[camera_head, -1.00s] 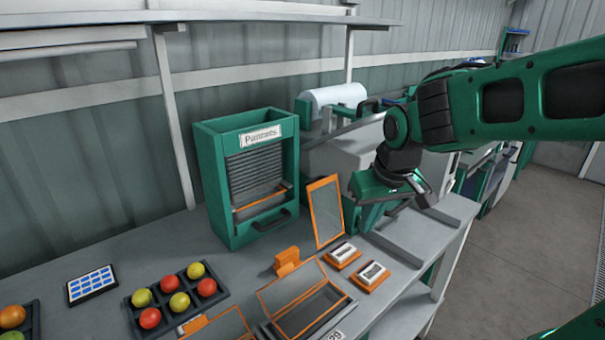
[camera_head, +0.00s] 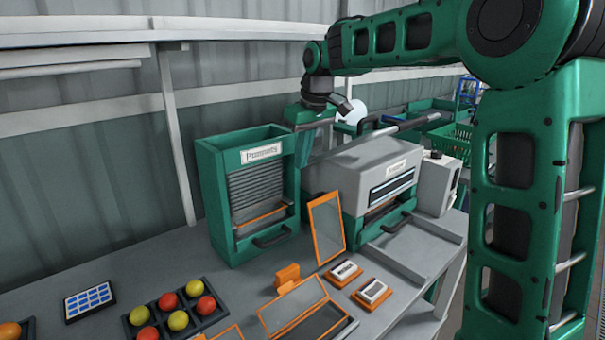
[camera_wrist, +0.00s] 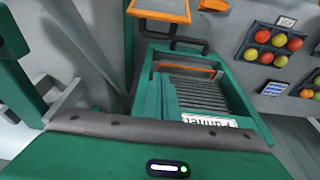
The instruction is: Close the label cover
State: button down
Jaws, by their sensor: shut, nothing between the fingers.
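No part in view is marked as the label cover, so I cannot tell for certain which it is. A clear orange-framed flap (camera_head: 326,228) stands nearly upright beside two orange blocks with white-and-dark tops (camera_head: 345,272). It seems to show at the top of the wrist view (camera_wrist: 160,9). Another orange-framed lid (camera_head: 292,305) is tilted up over a dark tray nearer the front. A white roll (camera_head: 352,111) sits at the back. My gripper (camera_head: 315,142) is shut and empty, high between the punnet dispenser and the roll, apart from the orange-framed flap.
The green punnet dispenser (camera_head: 213,190) stands left of the grey sealing machine (camera_head: 345,172), which has a long dark bar (camera_head: 405,125) above it. Several tomatoes sit in a dark tray (camera_head: 132,326) by a tablet (camera_head: 89,302). Bare bench (camera_head: 150,265) lies left of the dispenser.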

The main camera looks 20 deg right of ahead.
notch_tip(320, 180, down, 8)
jog(key=s, duration=0.1)
jog(key=shift+s+d+f, duration=0.2)
jog(key=shift+s+d, duration=0.05)
jog(key=shift+d, duration=0.1)
jog(key=shift+s+d, duration=0.1)
jog(key=shift+d, duration=0.05)
dwell(0.4)
